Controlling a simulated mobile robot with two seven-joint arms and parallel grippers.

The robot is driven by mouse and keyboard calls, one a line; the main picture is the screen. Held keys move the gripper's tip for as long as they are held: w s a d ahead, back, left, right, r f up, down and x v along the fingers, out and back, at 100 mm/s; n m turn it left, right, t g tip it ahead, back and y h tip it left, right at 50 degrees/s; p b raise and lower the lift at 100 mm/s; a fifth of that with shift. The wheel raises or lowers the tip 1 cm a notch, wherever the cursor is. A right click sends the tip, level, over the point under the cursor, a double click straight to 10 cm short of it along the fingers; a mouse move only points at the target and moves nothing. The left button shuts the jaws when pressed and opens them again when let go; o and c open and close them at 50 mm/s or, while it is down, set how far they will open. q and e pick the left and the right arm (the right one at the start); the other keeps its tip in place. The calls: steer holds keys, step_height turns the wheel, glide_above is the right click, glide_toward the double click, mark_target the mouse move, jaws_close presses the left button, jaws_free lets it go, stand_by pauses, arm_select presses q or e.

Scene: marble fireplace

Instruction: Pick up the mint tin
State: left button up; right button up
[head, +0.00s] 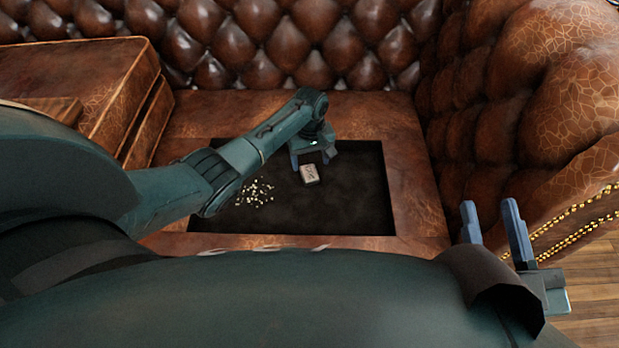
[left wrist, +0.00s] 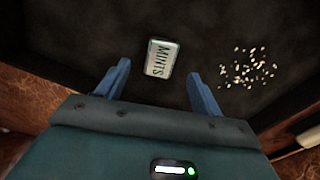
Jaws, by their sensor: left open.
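The mint tin (head: 309,174) is a small pale box with dark lettering, lying on the dark mat (head: 350,210) on the sofa seat. In the left wrist view the tin (left wrist: 160,58) reads MINTS and lies just beyond the fingertips, in line with the gap between them. My left gripper (head: 313,160) is open above the mat beside the tin; its two blue fingers also show in the left wrist view (left wrist: 160,75) with nothing between them. My right gripper (head: 490,207) is at the right, in front of the sofa arm, with its fingers apart and empty.
Several small pale bits (head: 256,192) are scattered on the mat left of the tin. The tufted sofa back (head: 300,45) rises behind, and the thick sofa arm (head: 540,110) stands at the right. A brown cushion (head: 85,80) is at the left. The mat's right side is clear.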

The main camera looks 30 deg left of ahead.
arm_select(q)
steer(key=f+b, duration=0.4)
steer(key=f, duration=0.1)
steer(key=shift+a, duration=0.2)
arm_select(e)
steer(key=r+n+y, duration=0.1)
steer(key=r+n+t+y, duration=0.1)
steer(key=r, duration=0.1)
steer(key=w+r+n+y, duration=0.1)
steer(key=r+n+y, duration=0.1)
steer(key=shift+d+t, duration=0.25)
steer(key=shift+t, duration=0.15)
arm_select(q)
steer(key=shift+c, duration=0.3)
steer(key=c, duration=1)
arm_select(e)
steer(key=shift+w, duration=0.1)
